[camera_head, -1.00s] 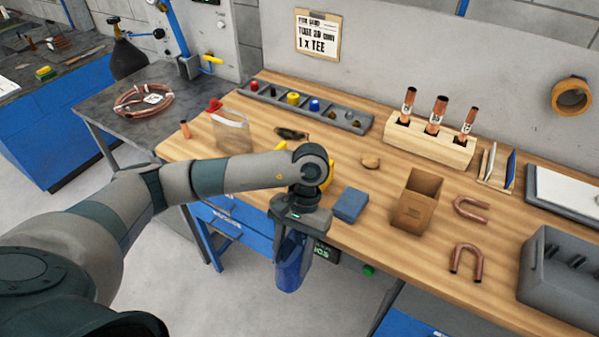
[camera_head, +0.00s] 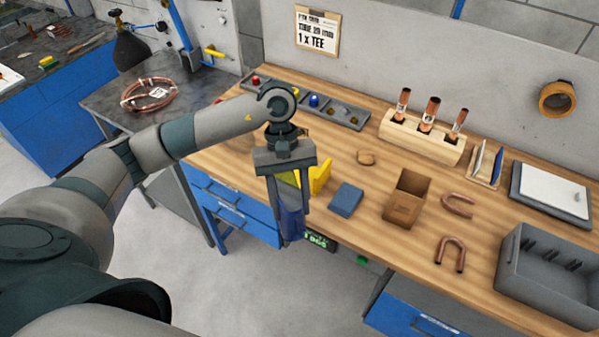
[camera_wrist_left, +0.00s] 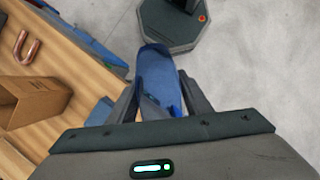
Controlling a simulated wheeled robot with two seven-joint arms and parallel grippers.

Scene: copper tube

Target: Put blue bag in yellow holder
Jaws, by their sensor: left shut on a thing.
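My left gripper (camera_head: 290,205) points down at the front edge of the workbench and is shut on the blue bag (camera_head: 292,222). The bag hangs between the fingers, and its lower end shows below them. In the left wrist view the bag (camera_wrist_left: 157,75) sits between the two fingers, with the floor behind it. The yellow holder (camera_head: 320,177) stands on the bench just behind and right of the gripper, partly hidden by it. I cannot tell whether bag and holder touch. My right gripper is not in view.
A blue block (camera_head: 346,199) lies right of the holder. An open cardboard box (camera_head: 405,200), copper U-bends (camera_head: 450,252) and a grey bin (camera_head: 548,275) are farther right. A wooden block with copper tubes (camera_head: 425,140) stands behind. A grey parts tray (camera_head: 345,115) lies at the back.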

